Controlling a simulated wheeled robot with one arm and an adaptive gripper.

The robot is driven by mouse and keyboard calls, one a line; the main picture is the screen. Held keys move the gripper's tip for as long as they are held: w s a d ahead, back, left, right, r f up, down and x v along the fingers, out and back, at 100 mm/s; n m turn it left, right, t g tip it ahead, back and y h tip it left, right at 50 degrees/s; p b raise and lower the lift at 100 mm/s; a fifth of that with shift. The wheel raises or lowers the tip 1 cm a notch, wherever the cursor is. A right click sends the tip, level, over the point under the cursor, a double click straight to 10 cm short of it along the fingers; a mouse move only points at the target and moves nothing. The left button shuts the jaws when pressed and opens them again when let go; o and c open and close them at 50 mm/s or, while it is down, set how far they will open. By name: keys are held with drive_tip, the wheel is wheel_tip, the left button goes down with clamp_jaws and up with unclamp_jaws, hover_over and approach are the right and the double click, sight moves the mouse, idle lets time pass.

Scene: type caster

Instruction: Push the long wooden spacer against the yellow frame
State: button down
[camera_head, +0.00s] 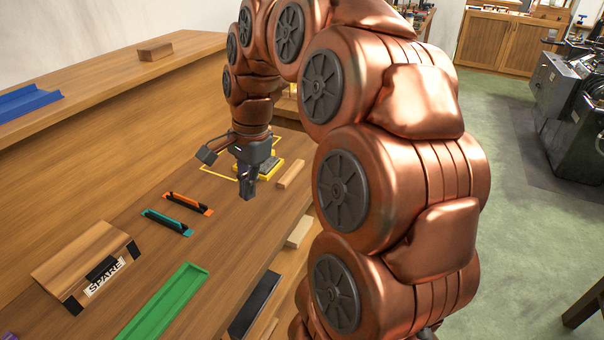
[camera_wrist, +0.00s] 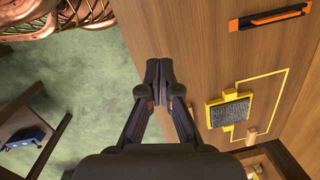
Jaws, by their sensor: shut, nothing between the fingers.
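The long wooden spacer (camera_head: 291,174) is a pale bar lying on the bench near its right edge in the head view. The yellow frame (camera_head: 218,176) is a thin outline on the bench to the left of the spacer, with a visible gap between them. The frame also shows in the wrist view (camera_wrist: 286,84). My gripper (camera_head: 247,197) is shut and empty, pointing down in front of the frame and left of the spacer. In the wrist view its fingertips (camera_wrist: 159,75) meet. I cannot clearly make out the spacer there; the fingers may hide it.
A dark-topped block with yellow edges (camera_head: 268,168) sits at the frame, between it and the spacer. Orange (camera_head: 188,203) and teal (camera_head: 167,222) trays, a SPARE block (camera_head: 85,262) and a green tray (camera_head: 168,300) lie nearer. Bare bench surrounds my gripper.

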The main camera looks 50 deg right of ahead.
drive_tip(key=w+d+m+t+b, duration=0.1)
drive_tip(key=w+d+m+b, duration=0.15)
drive_tip(key=d+m, duration=0.8)
drive_tip(key=m+t, duration=0.1)
drive_tip(key=m, duration=0.4)
approach(299, 177)
drive_tip(key=s+r, duration=0.4)
drive_tip(key=s, duration=0.1)
drive_tip(key=shift+h, duration=0.3)
drive_tip(key=x, duration=0.3)
drive_tip(key=p+x, duration=0.1)
drive_tip(key=x, duration=0.5)
drive_tip(key=shift+d+f, duration=0.15)
drive_tip(key=shift+d, duration=0.2)
drive_tip(key=w, duration=0.1)
drive_tip(key=p, duration=0.1)
drive_tip(key=w, duration=0.1)
drive_tip(key=shift+w+a+f, duration=0.3)
drive_tip(key=shift+f, duration=0.1)
drive_tip(key=shift+w+a+p, duration=0.2)
drive_tip(key=shift+w+p, duration=0.15)
drive_tip(key=shift+w, duration=0.45)
drive_tip(key=shift+w+f, duration=0.1)
